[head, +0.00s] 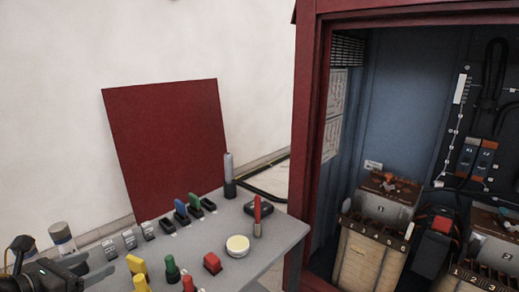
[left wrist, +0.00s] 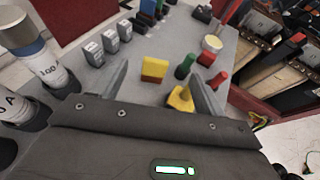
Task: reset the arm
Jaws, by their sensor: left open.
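My left gripper (head: 104,275) is at the lower left of the head view, over the near left part of the grey table (head: 266,226). In the left wrist view, the left gripper (left wrist: 158,82) has its two fingers spread apart with nothing held between them. A yellow block (left wrist: 154,68) stands beyond the fingers. A yellow knob-like piece (left wrist: 180,98) shows near the right finger; I cannot tell whether they touch. My right gripper is in neither view.
The table holds a red block (head: 212,263), a green piece (head: 172,268), a white round button (head: 237,246), a red-handled tool (head: 257,215) and a grey cylinder (head: 229,176). Labelled cylinders (left wrist: 38,62) stand left of the gripper. A red-framed cabinet (head: 305,130) stands open at right.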

